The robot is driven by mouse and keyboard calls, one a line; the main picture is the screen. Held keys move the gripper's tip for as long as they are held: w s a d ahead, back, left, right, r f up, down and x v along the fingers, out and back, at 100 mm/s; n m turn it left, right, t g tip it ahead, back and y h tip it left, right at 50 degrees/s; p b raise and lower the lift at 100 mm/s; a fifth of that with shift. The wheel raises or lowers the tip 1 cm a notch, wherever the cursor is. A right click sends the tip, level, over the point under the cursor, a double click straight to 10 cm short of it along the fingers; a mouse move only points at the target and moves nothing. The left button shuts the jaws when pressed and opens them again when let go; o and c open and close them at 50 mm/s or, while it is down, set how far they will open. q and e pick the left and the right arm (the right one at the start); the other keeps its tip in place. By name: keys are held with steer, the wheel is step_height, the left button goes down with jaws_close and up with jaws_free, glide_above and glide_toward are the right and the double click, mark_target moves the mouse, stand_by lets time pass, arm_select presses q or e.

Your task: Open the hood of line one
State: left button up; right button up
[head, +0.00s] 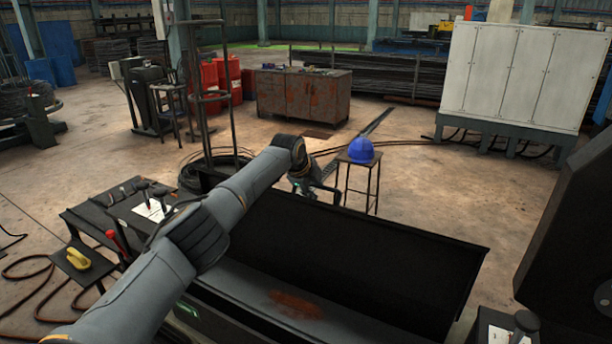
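A long dark panel (400,265), which looks like the hood, stands raised and tilted along the far side of the machine. Below it a dark grey surface with a rusty red patch (295,304) lies exposed. My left arm reaches from the lower left across the machine to the panel's far upper edge. My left gripper (318,190) is at that edge, just beyond it. The panel's edge partly hides it, so I cannot tell whether its fingers are open or touch the panel. My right gripper is not in view.
A stool (360,185) with a blue helmet (361,150) stands just beyond the panel. A lever console (150,207) and a yellow object (78,259) are at left. A dark block (570,235) rises at right. Open floor (440,185) lies behind.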

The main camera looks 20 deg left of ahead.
arm_select(q)
steer(key=v, duration=1.1)
steer(key=shift+s+r, duration=0.2)
steer(key=shift+r, duration=0.05)
steer(key=shift+f, duration=0.1)
